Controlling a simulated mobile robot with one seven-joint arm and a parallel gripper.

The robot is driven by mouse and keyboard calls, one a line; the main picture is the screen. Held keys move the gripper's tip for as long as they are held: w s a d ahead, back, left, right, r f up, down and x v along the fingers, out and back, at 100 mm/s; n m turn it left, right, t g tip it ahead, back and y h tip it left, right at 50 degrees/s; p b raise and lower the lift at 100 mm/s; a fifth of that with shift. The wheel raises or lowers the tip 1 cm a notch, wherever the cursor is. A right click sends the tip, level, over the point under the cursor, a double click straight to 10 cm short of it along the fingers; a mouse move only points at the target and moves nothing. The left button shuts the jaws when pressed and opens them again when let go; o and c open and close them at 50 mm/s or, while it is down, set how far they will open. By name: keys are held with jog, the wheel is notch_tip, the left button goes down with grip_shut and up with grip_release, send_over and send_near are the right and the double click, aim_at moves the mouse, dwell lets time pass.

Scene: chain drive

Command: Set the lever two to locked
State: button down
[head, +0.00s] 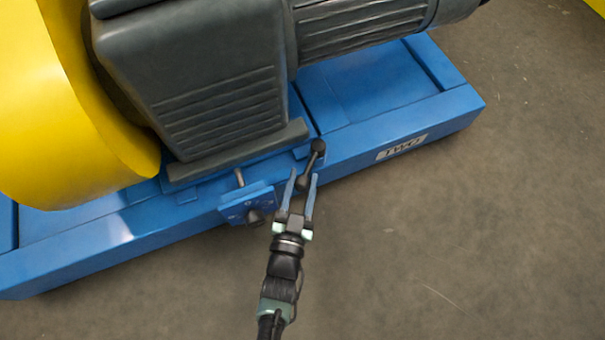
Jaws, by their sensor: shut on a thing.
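The black lever two (314,157) sits at the front edge of the blue base of the unit marked TWO. It has a round knob at its upper end and a thicker lower end, and it leans slightly to the right in the head view. My gripper (303,174) comes from below, with its two blue-grey fingers on either side of the lever's lower part, shut on it. The knob stands beyond the fingertips. Any lock marking by the lever is too small or hidden to read.
A blue bracket (245,205) with a bolt and a black knob (255,218) is just left of my gripper. The grey motor (215,95) and yellow guard (60,110) stand behind. The TWO plate (402,147) is to the right. The floor (440,250) in front is clear.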

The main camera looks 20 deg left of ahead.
jog(key=shift+c, duration=2.2)
grip_release()
jog(key=s+d+p, duration=0.2)
jog(key=s+p, duration=0.3)
jog(key=s, duration=0.7)
jog(key=shift+s+d, duration=0.2)
jog(key=shift+s, duration=0.2)
